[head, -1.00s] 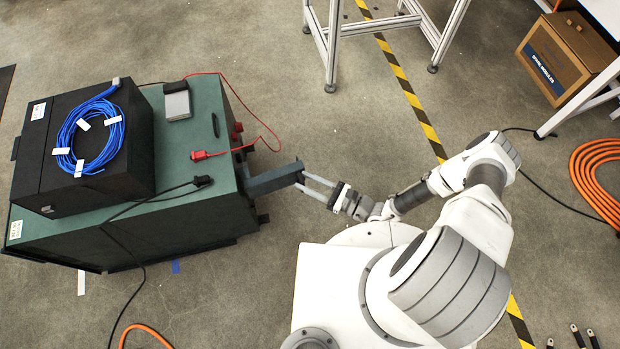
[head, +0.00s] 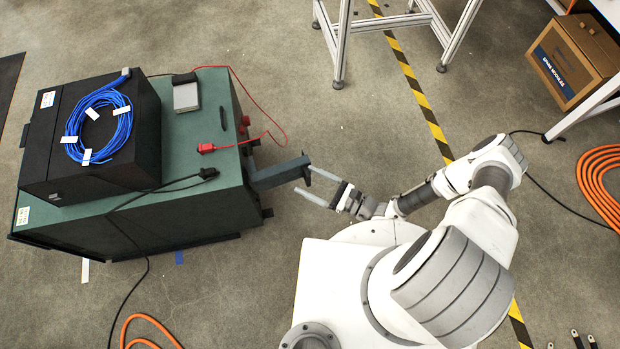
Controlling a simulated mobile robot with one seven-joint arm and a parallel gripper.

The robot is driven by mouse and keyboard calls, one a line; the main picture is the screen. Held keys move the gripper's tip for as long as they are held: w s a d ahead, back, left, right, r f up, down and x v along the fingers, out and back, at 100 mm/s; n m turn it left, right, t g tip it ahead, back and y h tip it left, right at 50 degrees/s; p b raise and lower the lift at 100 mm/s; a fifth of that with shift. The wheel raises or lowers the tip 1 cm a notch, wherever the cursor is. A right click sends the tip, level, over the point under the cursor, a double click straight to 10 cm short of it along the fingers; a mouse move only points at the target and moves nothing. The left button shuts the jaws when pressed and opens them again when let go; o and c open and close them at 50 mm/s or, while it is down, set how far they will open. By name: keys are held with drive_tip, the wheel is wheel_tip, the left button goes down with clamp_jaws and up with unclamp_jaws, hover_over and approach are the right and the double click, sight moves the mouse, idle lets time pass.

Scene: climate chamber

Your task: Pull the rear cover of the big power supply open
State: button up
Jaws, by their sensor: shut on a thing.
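The big power supply (head: 180,225) is a green cabinet at left in the head view. Its rear cover (head: 278,173) stands out to the right from the cabinet's right side, seen nearly edge-on from above, so it is swung open. My gripper (head: 305,181) reaches in from the right at the cover's free end. Its two pale fingers stand apart, one on either side of that end, and it is shut on the cover. The exact contact and any handle are too small to make out.
A black case (head: 90,150) with a coiled blue cable (head: 100,125) sits on the cabinet. A red lead (head: 255,143) and a black cable (head: 175,186) run over its top. A metal-legged table (head: 338,50) stands behind. Orange hose (head: 598,180) lies at right. Floor around the cover is open.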

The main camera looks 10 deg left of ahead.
drive_tip(key=p+v, duration=0.1)
drive_tip(key=v, duration=0.6)
drive_tip(key=shift+w+d, duration=0.1)
idle(0.4)
drive_tip(key=w+d+r+n+g+h, duration=0.25)
drive_tip(key=r+n, duration=0.25)
drive_tip(key=r, duration=0.5)
drive_tip(key=w+d+r+n+g+h, duration=0.25)
drive_tip(key=d+r+n+g, duration=0.2)
drive_tip(key=r, duration=0.55)
drive_tip(key=w+d+r+n+g+h, duration=0.25)
drive_tip(key=r+n, duration=0.35)
drive_tip(key=r, duration=0.4)
drive_tip(key=s+d+r+n+t+h, duration=0.1)
drive_tip(key=s+r+n+t+h, duration=0.35)
drive_tip(key=r, duration=0.75)
drive_tip(key=s+d+r+n+t+h, duration=0.15)
drive_tip(key=s+r+t+h, duration=0.3)
drive_tip(key=s+r, duration=0.55)
wheel_tip(320, 180, up, 24)
drive_tip(key=w+p, duration=0.1)
drive_tip(key=p, duration=2.1)
drive_tip(key=shift+w+n, duration=0.35)
